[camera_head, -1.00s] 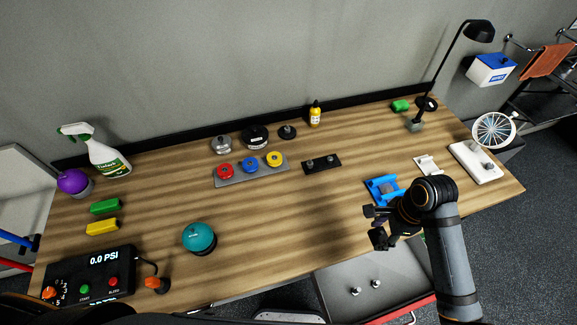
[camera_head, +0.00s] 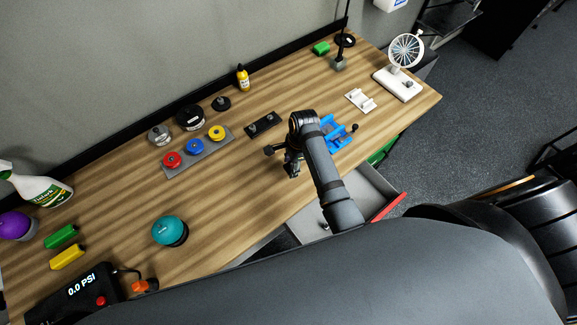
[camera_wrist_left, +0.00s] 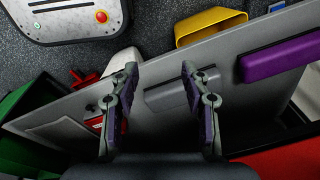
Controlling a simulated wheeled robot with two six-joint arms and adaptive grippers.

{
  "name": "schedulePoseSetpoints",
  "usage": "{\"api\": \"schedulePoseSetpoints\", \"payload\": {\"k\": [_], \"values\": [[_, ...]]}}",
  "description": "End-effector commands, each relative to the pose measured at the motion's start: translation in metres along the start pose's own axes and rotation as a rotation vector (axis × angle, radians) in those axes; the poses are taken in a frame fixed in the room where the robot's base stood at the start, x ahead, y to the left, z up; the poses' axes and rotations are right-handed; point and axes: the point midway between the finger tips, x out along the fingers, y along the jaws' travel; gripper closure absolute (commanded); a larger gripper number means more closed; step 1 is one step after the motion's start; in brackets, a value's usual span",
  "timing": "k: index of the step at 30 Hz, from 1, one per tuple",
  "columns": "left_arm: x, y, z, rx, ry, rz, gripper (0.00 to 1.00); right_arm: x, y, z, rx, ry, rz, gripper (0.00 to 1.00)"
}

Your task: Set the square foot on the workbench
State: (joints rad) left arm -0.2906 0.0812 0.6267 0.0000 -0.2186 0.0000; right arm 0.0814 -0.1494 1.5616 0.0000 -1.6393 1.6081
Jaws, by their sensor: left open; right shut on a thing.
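My right gripper (camera_head: 290,163) is over the workbench (camera_head: 235,185), left of the blue vise (camera_head: 338,134). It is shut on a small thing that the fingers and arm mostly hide. This may be the square foot, but its shape cannot be made out. I cannot tell whether it touches the wood. My left gripper (camera_wrist_left: 160,78) is open in the left wrist view, with nothing between its fingers. It is away from the bench top, in front of a grey panel (camera_wrist_left: 235,70).
An open drawer (camera_head: 365,190) with a red front juts out below the bench. A black plate (camera_head: 263,124) with pegs, a white rack (camera_head: 361,100), a fan (camera_head: 398,83) and a teal dome (camera_head: 168,230) stand on top. The wood between dome and gripper is clear.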

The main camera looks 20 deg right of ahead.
Motion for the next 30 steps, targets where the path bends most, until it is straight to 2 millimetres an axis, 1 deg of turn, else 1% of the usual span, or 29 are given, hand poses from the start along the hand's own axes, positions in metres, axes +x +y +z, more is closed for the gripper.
{"api": "schedulePoseSetpoints", "payload": {"k": [3, 6, 8, 9, 11, 12, 15, 24, 25, 27, 30], "values": [[-0.001, 0.000, 0.012, 0.001, -0.019, 0.000, 0.53, 0.007, -0.004, 0.003, 0.000, 0.000, -0.001, 0.82], [-0.002, 0.000, 0.017, 0.001, -0.026, 0.001, 0.53, 0.009, -0.005, 0.003, 0.001, 0.000, 0.000, 0.82], [-0.003, 0.000, 0.017, 0.001, -0.026, 0.001, 0.53, 0.013, -0.007, 0.006, 0.000, -0.001, 0.001, 0.82], [-0.009, 0.000, 0.016, 0.001, -0.026, 0.001, 0.53, 0.018, -0.006, 0.004, 0.000, 0.001, 0.004, 0.82], [-0.014, 0.000, 0.015, 0.001, -0.025, 0.001, 0.53, 0.028, -0.006, 0.002, 0.001, 0.001, 0.004, 0.82], [-0.015, 0.000, 0.015, 0.001, -0.025, 0.001, 0.53, 0.033, -0.006, 0.002, 0.000, 0.000, 0.002, 0.82], [-0.015, 0.000, 0.013, 0.001, -0.023, 0.001, 0.53, 0.041, -0.007, 0.000, 0.001, -0.001, 0.000, 0.82], [-0.013, 0.000, 0.009, 0.000, -0.015, 0.002, 0.53, 0.045, -0.006, -0.001, 0.001, -0.001, 0.000, 0.82], [-0.013, 0.000, 0.009, 0.000, -0.015, 0.002, 0.53, 0.045, -0.006, 0.000, 0.001, -0.001, 0.000, 0.46], [-0.013, 0.000, 0.009, 0.000, -0.015, 0.002, 0.53, 0.044, -0.006, 0.000, 0.001, -0.001, 0.000, 0.37], [-0.013, 0.000, 0.009, 0.000, -0.015, 0.002, 0.53, 0.044, -0.006, 0.000, 0.001, -0.001, 0.000, 0.25]]}}
